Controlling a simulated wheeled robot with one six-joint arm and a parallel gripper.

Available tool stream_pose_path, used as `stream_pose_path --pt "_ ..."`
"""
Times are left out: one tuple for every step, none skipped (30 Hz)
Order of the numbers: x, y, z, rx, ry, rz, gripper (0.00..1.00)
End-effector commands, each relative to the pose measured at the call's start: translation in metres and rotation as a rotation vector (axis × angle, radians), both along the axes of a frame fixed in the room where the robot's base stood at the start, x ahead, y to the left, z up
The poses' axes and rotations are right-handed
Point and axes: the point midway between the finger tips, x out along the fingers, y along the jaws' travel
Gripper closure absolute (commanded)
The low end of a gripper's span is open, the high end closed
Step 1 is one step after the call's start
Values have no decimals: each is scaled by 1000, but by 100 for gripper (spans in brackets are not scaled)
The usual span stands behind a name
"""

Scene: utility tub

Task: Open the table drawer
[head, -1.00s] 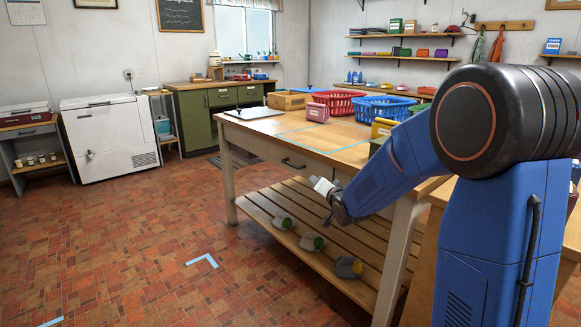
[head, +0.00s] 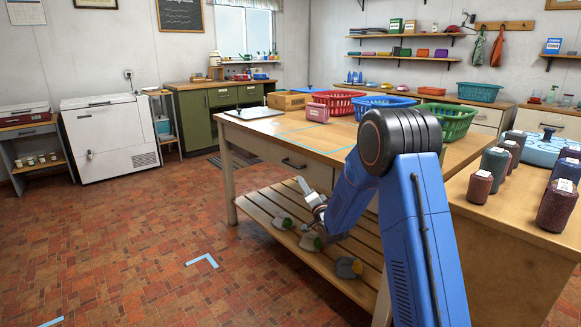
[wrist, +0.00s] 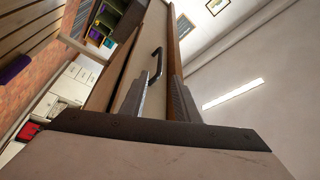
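The wooden table (head: 228,175) has a drawer (head: 265,147) in its pale front apron, and its front looks flush with the table. The drawer's dark bar handle (head: 293,163) is in plain view; in the wrist view the handle (wrist: 153,64) shows just beyond the fingers. My gripper (head: 306,186) is in front of the table, below and a little right of the handle in the head view. In the wrist view my gripper (wrist: 159,82) has its two fingers apart with nothing held between them. The handle seems to be ahead of the fingertips, not touched.
A slatted lower shelf (head: 283,232) with several small grey-green items lies under the table. A pink box (head: 317,112) and red, blue and green baskets stand on top.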

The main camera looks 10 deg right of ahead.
Motion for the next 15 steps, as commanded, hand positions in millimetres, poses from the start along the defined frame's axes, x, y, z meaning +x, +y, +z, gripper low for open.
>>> stream_pose_path --pt "8 2 2 0 -1 1 71" --pt "13 3 3 0 -1 1 71" --pt "19 4 4 0 0 0 71" --pt "25 5 5 0 -1 1 71" --pt "30 6 6 0 -1 0 71" --pt "37 7 8 0 0 0 71" --pt "42 8 9 0 -1 0 71" --pt "47 10 10 0 -1 0 71" --pt "54 11 11 0 0 -1 71" --pt "59 12 12 0 1 -1 71" --pt "64 13 13 0 0 0 71" --pt "70 15 15 0 0 0 71" --pt "76 16 16 0 0 0 71" --pt "81 17 18 0 -1 1 71" --pt "87 18 19 0 -1 1 71"
